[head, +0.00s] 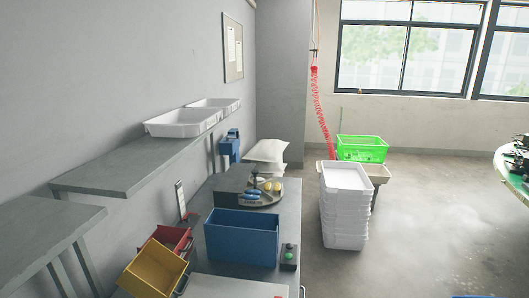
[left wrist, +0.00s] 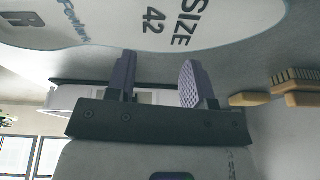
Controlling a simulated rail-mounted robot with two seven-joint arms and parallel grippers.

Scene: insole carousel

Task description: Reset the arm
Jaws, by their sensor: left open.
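My left gripper (left wrist: 158,78) shows in the left wrist view with its two fingers apart. Nothing is between the fingers. A large white rounded panel (left wrist: 105,22) with "SIZE 42" and an "R" on it spans the top of that view, past the fingertips. I cannot tell how far off it is; no contact shows. Neither gripper is in the head view, and my right gripper is in no view.
Stacked white trays (head: 344,215) and a green crate (head: 361,150) stand right. Wooden brushes (left wrist: 297,101) show in the wrist view.

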